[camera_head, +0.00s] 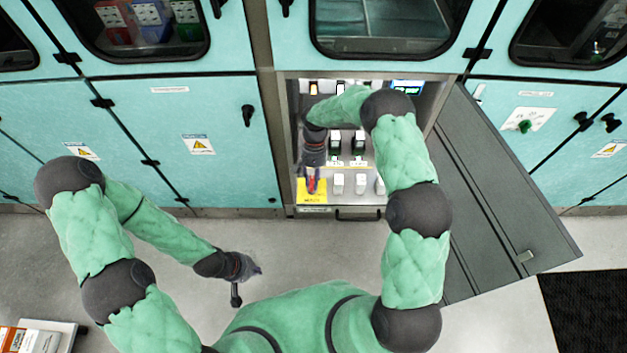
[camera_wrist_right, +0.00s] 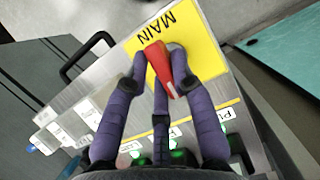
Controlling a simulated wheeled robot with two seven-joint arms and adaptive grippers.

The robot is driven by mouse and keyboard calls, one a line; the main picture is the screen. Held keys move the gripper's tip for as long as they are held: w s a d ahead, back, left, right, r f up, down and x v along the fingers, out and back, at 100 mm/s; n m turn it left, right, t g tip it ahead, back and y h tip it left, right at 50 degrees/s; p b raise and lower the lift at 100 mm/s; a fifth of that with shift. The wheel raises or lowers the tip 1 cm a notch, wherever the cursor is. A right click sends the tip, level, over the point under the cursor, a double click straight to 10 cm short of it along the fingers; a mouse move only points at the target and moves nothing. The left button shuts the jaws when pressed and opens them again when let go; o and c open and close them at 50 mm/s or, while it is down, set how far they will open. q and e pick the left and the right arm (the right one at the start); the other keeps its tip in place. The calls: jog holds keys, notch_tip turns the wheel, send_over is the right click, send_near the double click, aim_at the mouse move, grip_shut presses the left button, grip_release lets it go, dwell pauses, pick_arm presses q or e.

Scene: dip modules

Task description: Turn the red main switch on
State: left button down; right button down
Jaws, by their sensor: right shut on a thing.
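The red main switch (camera_head: 311,184) sits on a yellow plate (camera_head: 318,197) at the lower left of the open cabinet compartment. In the right wrist view the red switch handle (camera_wrist_right: 159,66) stands on the yellow plate marked MAIN (camera_wrist_right: 205,50). My right gripper (camera_head: 312,165) reaches down to the switch. In the right wrist view its purple fingers (camera_wrist_right: 160,75) are closed around the red handle. The handle's exact on or off position cannot be read. My left gripper (camera_head: 237,285) hangs low over the floor, away from the cabinet; its finger opening is too small to tell.
The grey cabinet door (camera_head: 500,200) stands open to the right. Green-lit black modules (camera_head: 347,143) and white modules (camera_head: 358,184) sit beside the switch. A black handle (camera_head: 358,214) runs along the drawer's front. Floor in front is clear.

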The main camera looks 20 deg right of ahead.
jog(key=shift+n, duration=0.4)
jog(key=c, duration=1)
grip_release()
jog(key=shift+c, duration=0.2)
jog(key=shift+w, duration=0.1)
jog(key=a+v, duration=0.1)
jog(key=v, duration=0.6)
jog(key=shift+d+r, duration=0.2)
jog(key=shift+d, duration=0.25)
